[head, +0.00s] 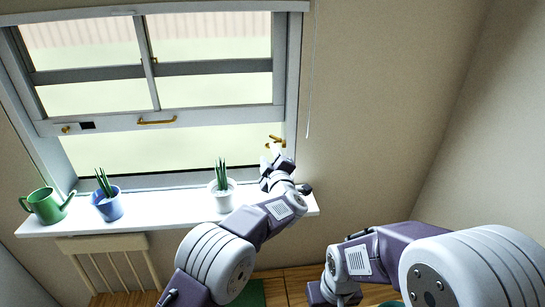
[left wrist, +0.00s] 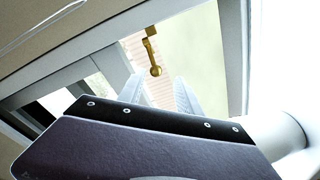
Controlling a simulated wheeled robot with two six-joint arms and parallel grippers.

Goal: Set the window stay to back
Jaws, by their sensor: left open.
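The window stay (head: 277,140) is a small brass piece at the right side of the window opening, below the raised sash. In the left wrist view, the brass stay (left wrist: 152,48) hangs from a bracket and ends in a round knob, just beyond the fingertips. My left gripper (head: 273,152) is at the right end of the sill, just below the stay. In the left wrist view, its two pale fingers (left wrist: 160,88) are apart with nothing seen between them. Contact with the knob cannot be made out. My right arm is at lower right; its gripper is out of view.
The white sill (head: 160,213) holds a green watering can (head: 46,205), a blue plant pot (head: 108,207) and a white plant pot (head: 222,197) left of my left gripper. A cord (head: 311,90) hangs right of the window.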

